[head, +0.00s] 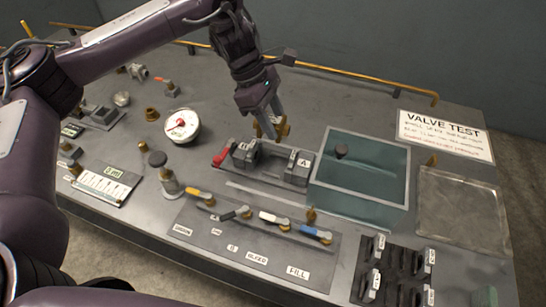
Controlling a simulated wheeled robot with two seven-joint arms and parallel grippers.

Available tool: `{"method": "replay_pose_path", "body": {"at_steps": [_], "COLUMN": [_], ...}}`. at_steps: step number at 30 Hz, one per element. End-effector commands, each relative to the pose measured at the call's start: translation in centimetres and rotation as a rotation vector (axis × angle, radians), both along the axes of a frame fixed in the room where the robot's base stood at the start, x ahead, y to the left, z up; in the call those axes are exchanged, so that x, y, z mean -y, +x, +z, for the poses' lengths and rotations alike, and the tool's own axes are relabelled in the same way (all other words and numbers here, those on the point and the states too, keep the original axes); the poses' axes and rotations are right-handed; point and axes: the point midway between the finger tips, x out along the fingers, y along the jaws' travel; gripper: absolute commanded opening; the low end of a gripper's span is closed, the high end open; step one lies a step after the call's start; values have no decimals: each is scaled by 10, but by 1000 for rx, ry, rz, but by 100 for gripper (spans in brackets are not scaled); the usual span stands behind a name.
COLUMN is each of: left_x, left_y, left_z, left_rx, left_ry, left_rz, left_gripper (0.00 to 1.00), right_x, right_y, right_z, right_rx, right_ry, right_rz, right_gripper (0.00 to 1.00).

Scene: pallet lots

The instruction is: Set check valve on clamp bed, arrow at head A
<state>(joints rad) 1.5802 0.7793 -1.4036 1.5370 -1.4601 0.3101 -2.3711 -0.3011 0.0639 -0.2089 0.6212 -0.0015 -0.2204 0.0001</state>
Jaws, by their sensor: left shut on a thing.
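My left gripper (271,114) points down from the top middle and is shut on a small brass check valve (283,129). The gripper holds the valve just behind the clamp bed (270,170), near the gap between its two grey heads; height above it is hard to tell. The right head (298,168) carries a white label A, so it is head A. The left head (244,153) has a red lever (222,155) beside it. The arrow on the valve is too small to make out. My right gripper is out of view.
A glass-covered basin (365,170) adjoins head A on the right, with a dark knob on it. Valve levers (268,217) line a panel in front. A round gauge (181,126) stands left. A VALVE TEST sign (445,135) and empty tray (460,205) lie right. A yellow rail (350,76) runs behind.

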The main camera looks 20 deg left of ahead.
Motion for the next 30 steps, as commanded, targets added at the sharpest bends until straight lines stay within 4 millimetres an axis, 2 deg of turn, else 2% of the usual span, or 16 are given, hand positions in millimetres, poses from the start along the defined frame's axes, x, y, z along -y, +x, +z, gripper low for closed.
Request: {"method": "replay_pose_path", "body": {"at_steps": [3,6,12,21,30], "left_x": [0,0,0,1,1], "left_y": [-1,0,0,0,1], "left_z": [-30,-49,-70,-108,-113], "left_rx": [-4,-2,2,0,3], "left_ry": [-1,0,-1,-1,-1], "left_rz": [1,1,1,1,0], "left_gripper": [8,8,8,8,8], "right_x": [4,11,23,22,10], "right_y": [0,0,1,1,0], "right_z": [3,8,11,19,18], "right_rx": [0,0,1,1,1], "right_ry": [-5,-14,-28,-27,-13], "right_rz": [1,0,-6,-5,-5], "right_gripper": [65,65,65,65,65]}}
